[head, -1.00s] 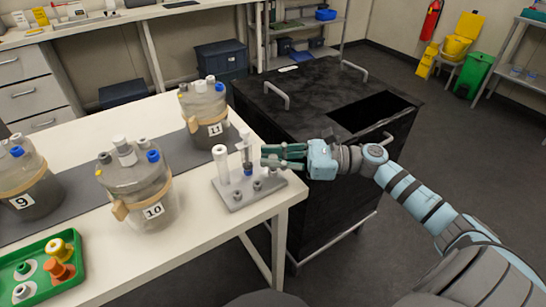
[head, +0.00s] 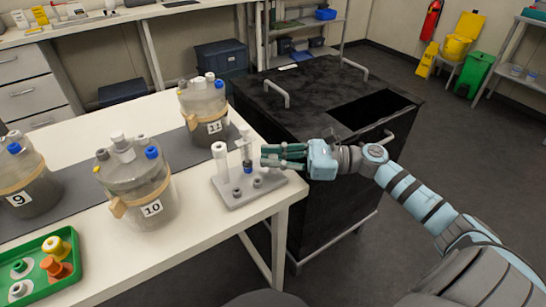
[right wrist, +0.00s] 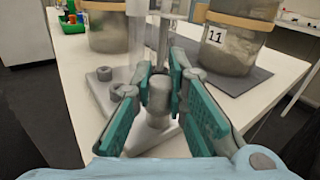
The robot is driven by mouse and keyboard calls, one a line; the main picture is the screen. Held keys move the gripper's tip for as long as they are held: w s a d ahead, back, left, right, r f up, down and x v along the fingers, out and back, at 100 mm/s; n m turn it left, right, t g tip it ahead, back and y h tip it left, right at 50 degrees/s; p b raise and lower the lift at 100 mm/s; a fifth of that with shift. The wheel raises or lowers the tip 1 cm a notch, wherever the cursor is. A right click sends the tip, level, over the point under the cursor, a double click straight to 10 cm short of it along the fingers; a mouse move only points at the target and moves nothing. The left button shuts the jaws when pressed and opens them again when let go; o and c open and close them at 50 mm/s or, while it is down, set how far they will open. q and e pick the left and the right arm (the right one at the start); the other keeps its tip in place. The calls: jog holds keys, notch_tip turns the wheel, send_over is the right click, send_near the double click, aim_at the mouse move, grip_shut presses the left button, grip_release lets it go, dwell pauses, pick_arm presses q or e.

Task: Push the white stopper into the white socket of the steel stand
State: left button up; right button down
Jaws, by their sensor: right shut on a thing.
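The steel stand (head: 262,193) is a flat grey plate at the right end of the white bench. It carries a tall white post (head: 220,165), a grey upright with a blue part (head: 247,168) at its base, and low grey sockets (head: 237,192). My right gripper (head: 265,156) reaches over the stand's right side from the right. In the right wrist view its green-padded fingers close on a pale cylinder (right wrist: 158,92), apparently the white stopper. It is upright or slightly tilted; its lower end and the white socket cannot be made out clearly. My left gripper is not in view.
Bottle 11 (head: 205,108) stands just behind the stand, bottle 10 (head: 150,188) to its left and bottle 9 (head: 35,175) farther left. A green tray (head: 25,250) with coloured stoppers lies front left. A black cabinet (head: 320,85) stands right of the bench.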

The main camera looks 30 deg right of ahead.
jog(key=c, duration=1.5)
grip_release()
jog(key=shift+s+d+f, duration=0.1)
jog(key=shift+s+d, duration=0.05)
jog(key=shift+d, duration=0.1)
jog(key=v, duration=1.1)
jog(key=shift+s+d, duration=0.1)
jog(key=shift+d, duration=0.1)
